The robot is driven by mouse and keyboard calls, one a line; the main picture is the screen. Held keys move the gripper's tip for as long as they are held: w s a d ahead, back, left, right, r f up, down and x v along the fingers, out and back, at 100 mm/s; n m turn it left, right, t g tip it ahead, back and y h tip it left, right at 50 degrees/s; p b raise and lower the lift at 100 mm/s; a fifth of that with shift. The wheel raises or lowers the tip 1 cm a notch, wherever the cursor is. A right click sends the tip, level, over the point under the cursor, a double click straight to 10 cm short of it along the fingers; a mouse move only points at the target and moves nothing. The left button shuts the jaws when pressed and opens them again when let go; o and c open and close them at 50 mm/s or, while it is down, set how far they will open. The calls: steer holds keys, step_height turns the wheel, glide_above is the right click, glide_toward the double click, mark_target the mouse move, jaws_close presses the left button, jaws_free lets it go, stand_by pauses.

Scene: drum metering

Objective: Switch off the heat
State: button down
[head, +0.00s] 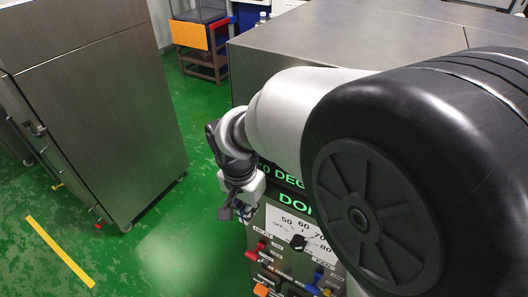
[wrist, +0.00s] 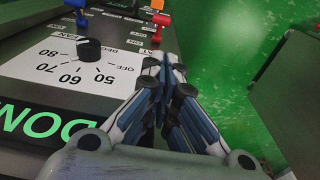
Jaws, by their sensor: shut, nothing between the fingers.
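The control panel (head: 285,225) faces left in the head view and fills the left of the wrist view (wrist: 40,60). A black round dial (head: 298,242) sits on its white scale, marked OFF and 50 to 80; it also shows in the wrist view (wrist: 88,50). A red lever (head: 255,250) is left of the dial, and shows in the wrist view (wrist: 160,20). A blue lever (head: 318,278) is lower right, also in the wrist view (wrist: 77,3). Small labels are hard to read. My gripper (head: 235,208) is shut and empty beside the panel's left edge; its fingertips show in the wrist view (wrist: 170,62).
Green display text (head: 290,198) glows above the dial. A steel cabinet (head: 100,110) stands at left, with clear green floor (head: 165,235) between it and the panel. An orange-fronted stand (head: 190,35) is behind.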

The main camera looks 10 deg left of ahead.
steer(key=shift+s+d, duration=0.15)
steer(key=b, duration=0.5)
glide_above(255, 251)
step_height(255, 251, down, 20)
steer(key=shift+r, duration=0.1)
stand_by(0.4)
steer(key=shift+s, duration=0.2)
